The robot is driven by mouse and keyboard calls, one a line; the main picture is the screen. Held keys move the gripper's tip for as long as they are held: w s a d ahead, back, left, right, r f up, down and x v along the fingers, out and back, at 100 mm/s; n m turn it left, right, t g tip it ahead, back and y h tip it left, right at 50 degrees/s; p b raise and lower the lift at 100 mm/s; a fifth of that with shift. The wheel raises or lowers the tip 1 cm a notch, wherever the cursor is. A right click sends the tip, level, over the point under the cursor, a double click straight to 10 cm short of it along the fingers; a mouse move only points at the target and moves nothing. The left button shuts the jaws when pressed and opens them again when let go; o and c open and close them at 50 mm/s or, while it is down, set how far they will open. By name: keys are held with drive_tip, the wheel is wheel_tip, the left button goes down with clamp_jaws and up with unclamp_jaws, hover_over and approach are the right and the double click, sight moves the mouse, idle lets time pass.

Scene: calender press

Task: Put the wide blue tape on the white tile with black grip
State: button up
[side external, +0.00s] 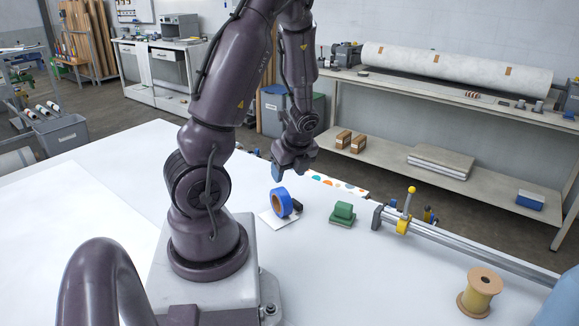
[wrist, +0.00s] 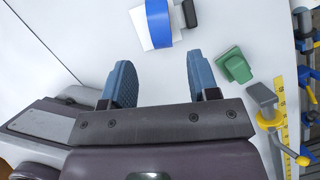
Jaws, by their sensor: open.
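The wide blue tape (side external: 281,203) stands on its rim, its round opening showing in the side view. It appears to rest on the white tile (side external: 268,221), between the tile's bare left part and its black grip (side external: 297,206). In the wrist view the tape (wrist: 159,24) covers the middle of the tile (wrist: 138,20), with the black grip (wrist: 190,13) at its right. My gripper (side external: 290,168) is open and empty, above the table and apart from the tape. Its two blue fingertips (wrist: 158,78) are spread below the tape in the wrist view.
A green block with a handle (side external: 343,213) sits right of the tile. A yellow spool (side external: 480,292) stands at front right. A strip with coloured dots (side external: 335,183) lies behind. The table's left side is clear.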

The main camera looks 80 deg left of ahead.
drive_tip(key=w+d+r+n+t+h, duration=0.1)
drive_tip(key=w+d+r+n+t, duration=0.45)
drive_tip(key=d+r, duration=0.7)
drive_tip(key=s+d+r+n+t+h, duration=0.1)
drive_tip(key=d+r+n, duration=0.3)
drive_tip(key=d, duration=0.3)
drive_tip(key=s+d+r+n+t+h, duration=0.1)
drive_tip(key=d+r+n+h, duration=0.1)
drive_tip(key=d+r+n, duration=0.2)
drive_tip(key=d, duration=0.3)
drive_tip(key=shift+r, duration=0.3)
